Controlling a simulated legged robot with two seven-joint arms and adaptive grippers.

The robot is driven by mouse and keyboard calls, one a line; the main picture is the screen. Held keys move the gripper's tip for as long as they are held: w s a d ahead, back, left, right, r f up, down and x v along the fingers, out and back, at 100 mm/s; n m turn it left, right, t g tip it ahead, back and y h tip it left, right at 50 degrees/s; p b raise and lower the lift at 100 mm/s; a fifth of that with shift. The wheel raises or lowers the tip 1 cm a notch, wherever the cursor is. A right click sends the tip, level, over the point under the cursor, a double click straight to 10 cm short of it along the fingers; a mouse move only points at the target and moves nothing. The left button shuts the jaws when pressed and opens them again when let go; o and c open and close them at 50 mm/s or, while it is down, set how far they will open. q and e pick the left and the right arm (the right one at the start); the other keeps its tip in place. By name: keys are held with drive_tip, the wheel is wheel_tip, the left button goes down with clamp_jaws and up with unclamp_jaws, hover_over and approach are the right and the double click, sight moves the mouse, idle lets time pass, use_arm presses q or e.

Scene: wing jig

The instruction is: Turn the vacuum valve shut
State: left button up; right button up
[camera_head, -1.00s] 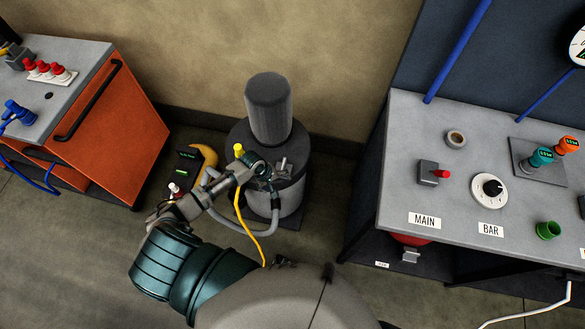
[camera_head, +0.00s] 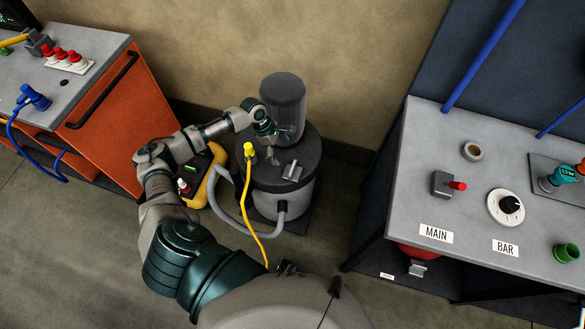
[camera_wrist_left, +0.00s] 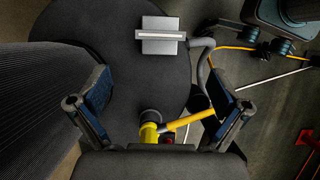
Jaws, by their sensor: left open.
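A grey block with a pale raised bar (camera_head: 292,171) sits on the dark round lid (camera_head: 308,152) of the vacuum vessel; I take it to be the valve. The bar lies crosswise at the top of the left wrist view (camera_wrist_left: 160,37). A yellow fitting with a yellow hose (camera_head: 249,149) stands at the lid's left side and shows low between my fingers in the left wrist view (camera_wrist_left: 150,132). My left gripper (camera_head: 272,134) is open and empty above the lid, beside the tall grey cylinder (camera_head: 283,105), apart from the grey block. My right gripper is out of view.
A grey hose (camera_head: 235,205) loops at the vessel's left. A yellow-cased meter (camera_head: 203,178) stands on the left. An orange cabinet (camera_head: 125,100) is far left. A grey bench (camera_head: 430,205) with a knob and switch stands right, with clear floor between it and the vessel.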

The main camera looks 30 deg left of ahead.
sight(292, 168)
use_arm(q)
drive_tip(key=b+x, duration=0.1)
drive_tip(key=x, duration=0.9)
drive_tip(key=shift+d+f+b, duration=0.15)
drive_tip(key=shift+f+b, duration=0.2)
drive_tip(key=shift+d+f, duration=0.2)
drive_tip(key=shift+f, duration=0.25)
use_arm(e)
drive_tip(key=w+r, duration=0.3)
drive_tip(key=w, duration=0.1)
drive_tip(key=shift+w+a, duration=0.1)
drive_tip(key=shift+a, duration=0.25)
use_arm(q)
drive_tip(key=shift+r, duration=0.1)
drive_tip(key=c, duration=1)
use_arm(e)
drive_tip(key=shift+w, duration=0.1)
